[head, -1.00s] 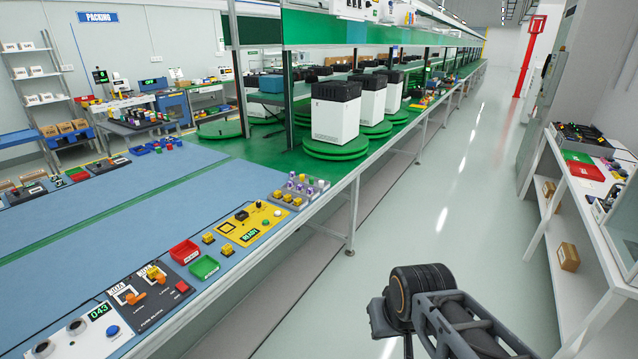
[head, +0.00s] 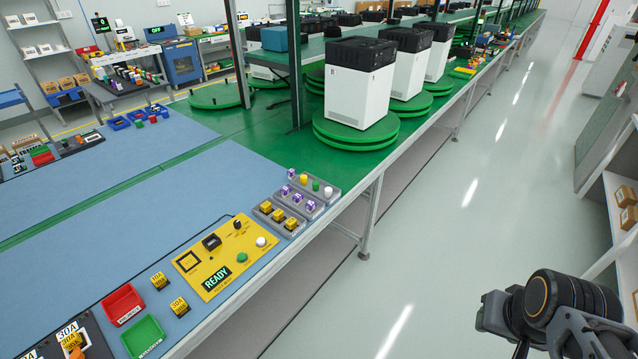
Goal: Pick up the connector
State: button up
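No part is clearly marked as the connector, so I cannot tell which one it is. Small purple-and-white parts (head: 310,205) sit in grey trays (head: 326,191) near the bench's front edge, with yellow, green and white parts beside them. Yellow blocks (head: 279,215) stand in the nearest tray. A yellow panel (head: 190,284) lies to their left, with a READY display, a dark socket-like piece (head: 211,242) and round knobs. My arm shows at the lower right over the floor, well apart from the bench. Its gripper fingers are not visible.
A red bin (head: 123,305) and a green bin (head: 144,338) lie at the bench's near left, with loose yellow blocks (head: 159,281) beside them. White units with black tops (head: 358,85) stand on green turntables (head: 356,137) farther back. The blue mat (head: 110,225) is mostly clear. The aisle floor is open.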

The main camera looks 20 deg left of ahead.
aim_at(298, 198)
jog(key=u, duration=0.2)
jog(key=i, duration=0.8)
jog(key=u, duration=1.3)
jog(key=i, duration=0.8)
jog(key=u, duration=0.8)
